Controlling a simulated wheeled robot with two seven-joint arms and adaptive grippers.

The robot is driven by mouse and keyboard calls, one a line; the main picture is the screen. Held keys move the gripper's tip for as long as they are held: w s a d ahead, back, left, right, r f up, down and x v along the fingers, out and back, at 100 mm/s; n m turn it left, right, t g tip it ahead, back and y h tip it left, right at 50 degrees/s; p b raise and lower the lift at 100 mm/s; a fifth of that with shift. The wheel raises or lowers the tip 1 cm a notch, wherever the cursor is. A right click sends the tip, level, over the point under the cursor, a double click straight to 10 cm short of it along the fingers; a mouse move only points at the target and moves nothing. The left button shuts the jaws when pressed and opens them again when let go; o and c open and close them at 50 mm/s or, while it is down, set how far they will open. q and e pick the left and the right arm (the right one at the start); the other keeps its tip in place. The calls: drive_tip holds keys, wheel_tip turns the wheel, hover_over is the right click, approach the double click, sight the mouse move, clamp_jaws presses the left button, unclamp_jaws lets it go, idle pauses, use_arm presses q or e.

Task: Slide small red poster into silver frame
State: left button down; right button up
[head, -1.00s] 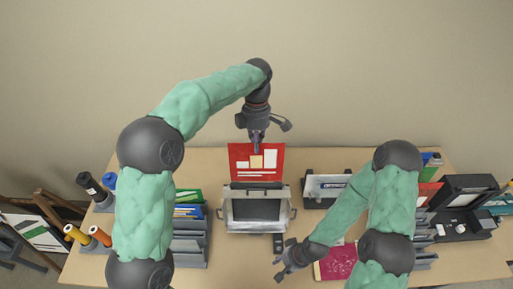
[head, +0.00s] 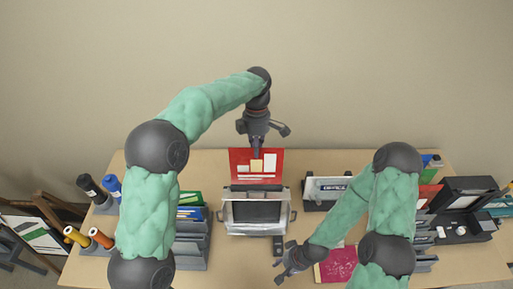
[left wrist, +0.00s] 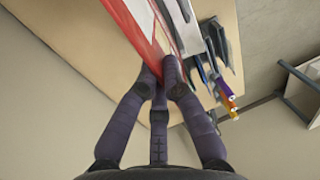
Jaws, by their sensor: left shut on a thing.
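The small red poster (head: 240,168), with white and cream blocks on it, is upright behind and just above the silver frame (head: 228,214). My left gripper (head: 256,151) is shut on the poster's top edge. In the left wrist view, my left fingers (left wrist: 162,78) pinch the poster (left wrist: 140,35), seen nearly edge-on. The silver frame has a dark inner panel and stands mid-table. The poster's lower edge is close to the frame's dark top; I cannot tell whether they touch. My right gripper (head: 285,266) is low over the table, right of the frame; its finger opening is unclear.
A grey file rack (head: 192,248) stands left of the frame. A holder with a white sign (head: 326,188) stands to the right. A dark red item (head: 337,265) lies near my right gripper. Coloured rolls (head: 78,236) are at far left, and an open black case (head: 463,215) at far right.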

sight(256, 178)
drive_tip(key=shift+r, duration=0.25)
use_arm(q)
drive_tip(key=shift+f, duration=0.2)
idle(0.6)
drive_tip(key=shift+s+f+b, duration=0.15)
drive_tip(key=shift+f+b, duration=0.15)
drive_tip(key=shift+f, duration=0.5)
drive_tip(key=shift+s+f+b, duration=0.15)
drive_tip(key=shift+f+b, duration=0.15)
drive_tip(key=shift+f, duration=0.5)
use_arm(e)
drive_tip(key=shift+f, duration=0.85)
use_arm(q)
drive_tip(key=shift+f, duration=0.15)
drive_tip(key=shift+s+f+b, duration=0.3)
drive_tip(key=shift+f+b, duration=0.75)
drive_tip(key=shift+f, duration=0.7)
drive_tip(key=shift+s+f+b, duration=0.35)
drive_tip(key=shift+f+b, duration=0.75)
drive_tip(key=shift+f, duration=0.6)
drive_tip(key=shift+s+f+b, duration=0.3)
drive_tip(key=shift+f+b, duration=0.75)
drive_tip(key=shift+f, duration=0.7)
use_arm(e)
drive_tip(key=shift+f, duration=3.2)
